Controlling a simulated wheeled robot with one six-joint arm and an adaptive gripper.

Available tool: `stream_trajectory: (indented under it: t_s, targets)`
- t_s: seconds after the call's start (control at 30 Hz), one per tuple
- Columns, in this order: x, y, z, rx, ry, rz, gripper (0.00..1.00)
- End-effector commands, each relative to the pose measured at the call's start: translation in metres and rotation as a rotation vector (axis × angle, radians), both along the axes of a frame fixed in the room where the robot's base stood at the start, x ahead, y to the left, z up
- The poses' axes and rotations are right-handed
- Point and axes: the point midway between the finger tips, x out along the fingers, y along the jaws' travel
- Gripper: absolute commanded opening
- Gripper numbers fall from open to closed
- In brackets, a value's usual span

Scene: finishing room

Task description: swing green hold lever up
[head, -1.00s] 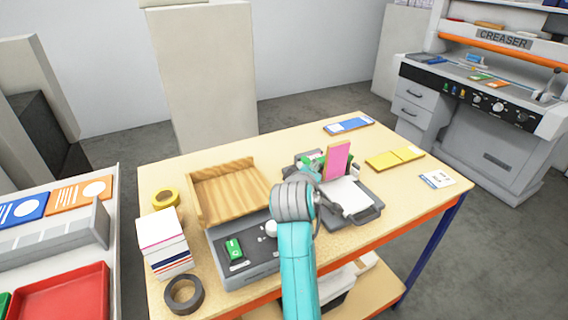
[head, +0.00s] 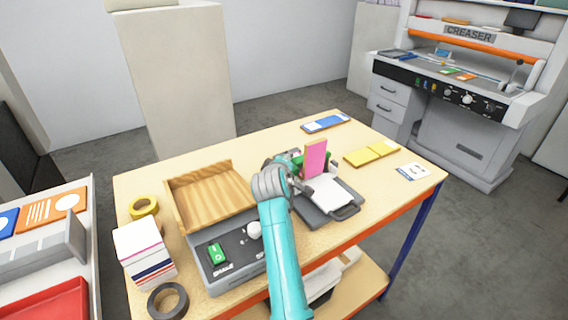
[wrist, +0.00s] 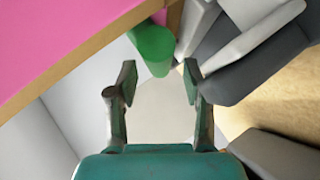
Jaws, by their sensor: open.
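The green hold lever (wrist: 152,48) shows in the wrist view as a rounded green bar just beyond my fingertips, beside a pink panel (wrist: 60,45). In the head view, a bit of green (head: 298,160) shows next to the upright pink panel (head: 315,158), and the rest is hidden behind the panel and my arm. My gripper (wrist: 160,80) is open and empty, with its fingers pointing toward the lever and apart from it. In the head view my gripper (head: 301,186) is beside the pink panel, over the grey device.
A grey unit with a green switch (head: 216,253) and a wooden tray (head: 210,190) stand to the left. A white pad on a dark tray (head: 345,212) lies right of my gripper. Tape rolls and a card stack (head: 145,250) sit at the left edge.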

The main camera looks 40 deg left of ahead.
Motion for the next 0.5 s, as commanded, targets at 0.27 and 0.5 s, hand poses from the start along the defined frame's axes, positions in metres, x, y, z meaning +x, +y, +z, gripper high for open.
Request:
stream_trajectory:
  t_s: [0.27,0.5]
  targets:
    - [0.0057,0.0027,-0.0022,0.002,-0.001,0.000,0.51]
    - [0.0055,0.0026,-0.0023,0.002,-0.001,0.000,0.28]
